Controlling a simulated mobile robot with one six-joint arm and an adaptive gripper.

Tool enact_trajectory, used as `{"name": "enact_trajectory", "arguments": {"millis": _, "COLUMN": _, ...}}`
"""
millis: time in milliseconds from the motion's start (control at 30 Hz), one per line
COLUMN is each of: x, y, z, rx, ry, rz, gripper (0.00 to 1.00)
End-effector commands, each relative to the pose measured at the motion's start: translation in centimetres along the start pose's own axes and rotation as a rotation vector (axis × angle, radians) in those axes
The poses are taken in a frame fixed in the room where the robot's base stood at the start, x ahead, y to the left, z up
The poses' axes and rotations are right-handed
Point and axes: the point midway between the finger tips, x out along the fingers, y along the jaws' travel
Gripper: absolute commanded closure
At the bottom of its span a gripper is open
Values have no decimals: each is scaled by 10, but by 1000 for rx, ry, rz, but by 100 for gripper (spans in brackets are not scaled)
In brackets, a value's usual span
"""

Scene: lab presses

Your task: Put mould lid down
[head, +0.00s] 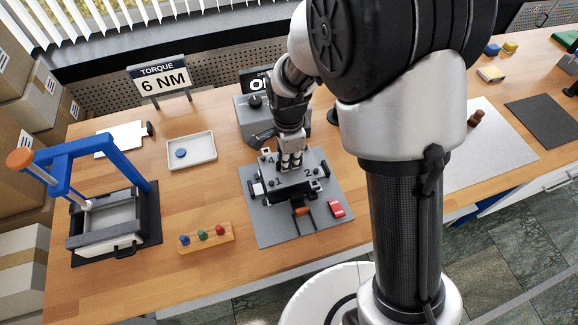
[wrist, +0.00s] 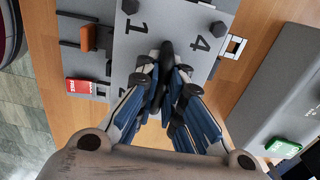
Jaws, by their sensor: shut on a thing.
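The mould lid (head: 300,187) is a grey plate marked with numbers, with dark bolts at its corners and a dark knob in the middle. It is over the grey base plate (head: 262,228) on the bench. My gripper (head: 290,163) points down and is shut on the lid's knob. In the wrist view the fingertips (wrist: 165,72) close around the dark knob, and the lid (wrist: 190,22) shows the numbers 1 and 4. The fingers hide part of the lid. I cannot tell whether the lid rests flush on the mould body below.
An orange-handled latch (head: 301,211) and a red item (head: 337,209) are at the base plate's front. A peg block (head: 206,238), white tray (head: 192,152) and blue-framed press (head: 105,195) stand left. Bare bench lies between tray and peg block.

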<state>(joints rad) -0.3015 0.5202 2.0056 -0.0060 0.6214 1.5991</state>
Motion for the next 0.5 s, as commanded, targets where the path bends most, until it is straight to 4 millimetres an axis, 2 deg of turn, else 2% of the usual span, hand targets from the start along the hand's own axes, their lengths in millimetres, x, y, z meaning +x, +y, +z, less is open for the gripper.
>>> {"name": "enact_trajectory", "arguments": {"millis": 33, "x": 11, "y": 0, "z": 0, "rx": 0, "ry": 0, "rz": 3, "gripper": 100}}
{"name": "enact_trajectory", "arguments": {"millis": 167, "x": 26, "y": 0, "z": 0, "rx": 0, "ry": 0, "rz": 1, "gripper": 100}}
{"name": "enact_trajectory", "arguments": {"millis": 500, "x": 28, "y": 0, "z": 0, "rx": 0, "ry": 0, "rz": 0, "gripper": 100}}
